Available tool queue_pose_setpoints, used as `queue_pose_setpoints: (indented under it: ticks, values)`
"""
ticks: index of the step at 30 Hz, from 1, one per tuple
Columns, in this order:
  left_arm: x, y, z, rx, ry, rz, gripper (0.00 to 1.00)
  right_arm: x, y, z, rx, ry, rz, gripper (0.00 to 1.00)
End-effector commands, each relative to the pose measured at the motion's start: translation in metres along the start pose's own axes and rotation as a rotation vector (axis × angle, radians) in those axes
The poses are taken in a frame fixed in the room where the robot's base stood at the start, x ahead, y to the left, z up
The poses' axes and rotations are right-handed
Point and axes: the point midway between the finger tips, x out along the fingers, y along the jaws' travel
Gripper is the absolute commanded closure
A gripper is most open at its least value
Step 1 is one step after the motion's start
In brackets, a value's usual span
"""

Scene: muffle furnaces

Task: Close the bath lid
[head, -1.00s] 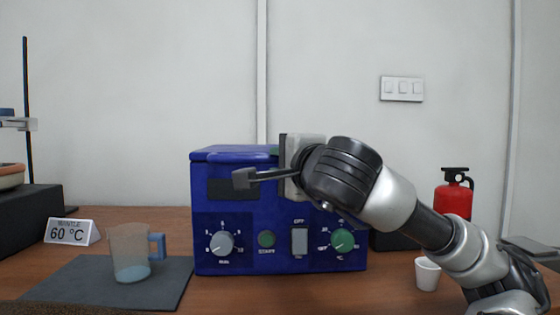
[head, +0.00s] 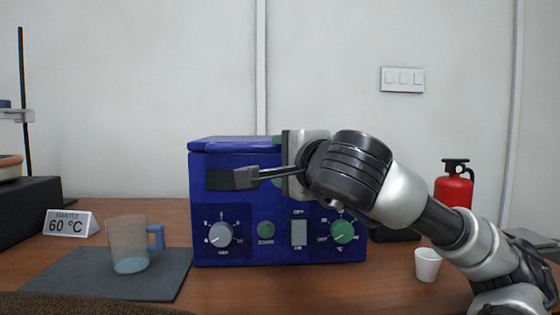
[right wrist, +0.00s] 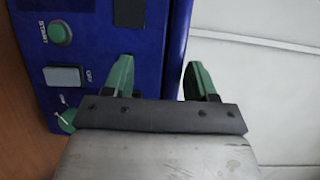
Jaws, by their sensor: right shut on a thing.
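The blue bath (head: 280,252) stands on the table in the head view, with knobs and a switch on its front. Its lid (head: 230,144) lies level across the top; I see no gap under it. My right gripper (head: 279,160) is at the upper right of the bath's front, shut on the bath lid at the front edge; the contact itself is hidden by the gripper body. In the right wrist view its two green fingers (right wrist: 160,82) stand apart on either side of the bath's blue edge (right wrist: 172,50). My left gripper is not in view.
A beaker (head: 128,243) with a blue handle stands on a grey mat (head: 70,278) at the left, near a 60 °C sign (head: 70,223). A small white cup (head: 427,265) stands right of the bath, under my right arm. A red extinguisher (head: 453,190) is behind it.

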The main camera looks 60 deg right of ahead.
Motion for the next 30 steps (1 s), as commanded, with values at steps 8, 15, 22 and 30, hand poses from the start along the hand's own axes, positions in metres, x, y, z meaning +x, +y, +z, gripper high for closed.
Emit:
queue_pose_setpoints:
  ticks: [8, 15, 22, 30]
  values:
    - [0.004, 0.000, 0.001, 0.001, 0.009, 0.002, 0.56, -0.060, 0.000, 0.001, -0.004, 0.001, -0.004, 0.56]
    - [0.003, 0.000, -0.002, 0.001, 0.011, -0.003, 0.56, -0.088, 0.000, 0.001, -0.003, 0.001, -0.003, 0.56]
    - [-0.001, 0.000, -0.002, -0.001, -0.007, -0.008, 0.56, -0.092, 0.001, 0.001, -0.003, 0.000, -0.003, 0.56]
    - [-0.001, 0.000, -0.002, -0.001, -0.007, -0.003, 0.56, -0.092, 0.000, 0.001, -0.002, 0.000, -0.003, 0.56]
